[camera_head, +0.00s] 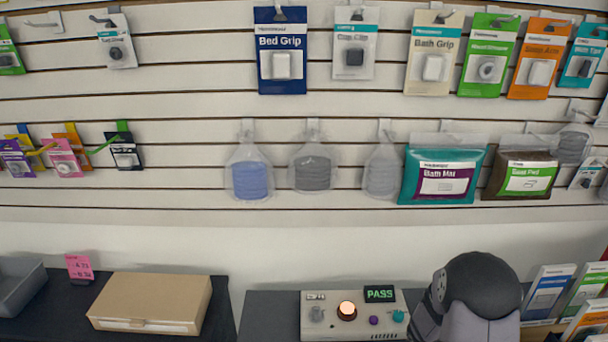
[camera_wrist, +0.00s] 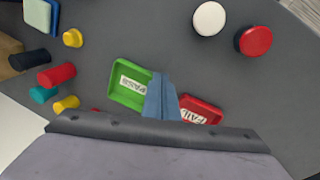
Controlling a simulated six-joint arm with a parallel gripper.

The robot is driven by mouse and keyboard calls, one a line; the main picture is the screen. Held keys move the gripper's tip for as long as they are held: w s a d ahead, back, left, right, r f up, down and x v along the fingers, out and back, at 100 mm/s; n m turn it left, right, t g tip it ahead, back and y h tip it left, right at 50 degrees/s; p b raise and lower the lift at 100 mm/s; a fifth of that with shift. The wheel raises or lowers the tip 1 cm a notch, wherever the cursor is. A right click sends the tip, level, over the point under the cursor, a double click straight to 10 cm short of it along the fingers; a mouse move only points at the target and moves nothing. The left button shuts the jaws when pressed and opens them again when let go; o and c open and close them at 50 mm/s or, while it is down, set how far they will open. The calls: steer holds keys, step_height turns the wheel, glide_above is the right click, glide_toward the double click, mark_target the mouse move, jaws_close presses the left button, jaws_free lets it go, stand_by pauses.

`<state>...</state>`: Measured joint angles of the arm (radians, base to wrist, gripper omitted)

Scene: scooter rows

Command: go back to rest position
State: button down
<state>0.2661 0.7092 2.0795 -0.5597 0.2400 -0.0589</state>
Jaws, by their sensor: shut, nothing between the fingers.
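My gripper (camera_wrist: 161,98) shows in the wrist view as blue fingers pressed together, with nothing between them. It is over a dark grey surface (camera_wrist: 145,40), between a green tray (camera_wrist: 127,97) marked PASS and a red tray (camera_wrist: 205,117) that seems to read FAIL. The fingers hide part of the gap between the trays. I cannot tell the height of the fingertips. In the head view, part of my arm shows at the lower right, and the fingers are out of sight.
In the wrist view, several red, teal and yellow pieces (camera_wrist: 57,76) lie left; a white disc (camera_wrist: 209,18) and a red knob (camera_wrist: 254,40) are upper right. In the head view, a control box (camera_head: 330,326) lit PASS stands beside my arm, with booklets (camera_head: 548,290) to its right.

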steer(key=s+m+g, duration=0.1)
steer(key=s, duration=0.2)
steer(key=s+a+r+m+g, duration=0.1)
steer(key=s, duration=0.2)
steer(key=s+a+r+g, duration=0.1)
steer(key=s, duration=0.3)
steer(key=shift+a+r+m, duration=0.1)
steer(key=shift+a+m, duration=0.05)
steer(key=shift+m, duration=0.25)
steer(key=s+a+r+m+g+y, duration=0.1)
steer(key=s+a+r+m+y, duration=0.15)
steer(key=s+a+r, duration=0.6)
steer(key=w+a+r+n+t, duration=0.1)
steer(key=w+a+r+t, duration=0.1)
steer(key=r, duration=0.3)
steer(key=shift+w+a+t+h, duration=0.3)
steer(key=shift+w+t+h, duration=0.1)
steer(key=shift+w, duration=0.25)
